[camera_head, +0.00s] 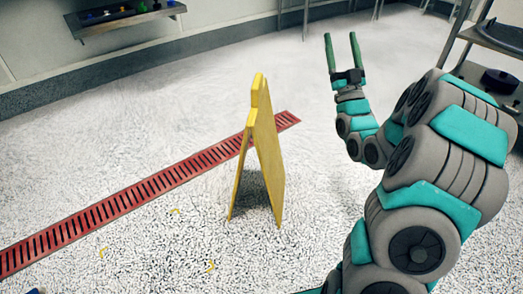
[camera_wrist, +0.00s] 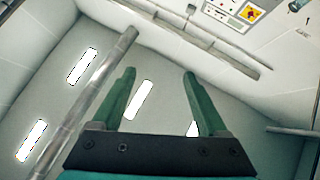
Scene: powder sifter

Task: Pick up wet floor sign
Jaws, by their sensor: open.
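The yellow wet floor sign (camera_head: 264,150) stands upright on the floor in the middle of the head view, its two panels spread and seen almost edge-on. My gripper (camera_head: 342,38) is raised to the right of the sign, apart from it, with its green fingers pointing up. The gripper (camera_wrist: 158,78) is open and empty in the wrist view, which faces the ceiling and upper wall. The sign does not show in the wrist view.
A red floor grate (camera_head: 120,204) runs diagonally across the floor behind the sign. A wall shelf (camera_head: 125,19) with small items is at upper left. Dark shelving (camera_head: 500,78) stands at the right edge. Small yellow bits (camera_head: 210,265) lie on the floor, which is otherwise open around the sign.

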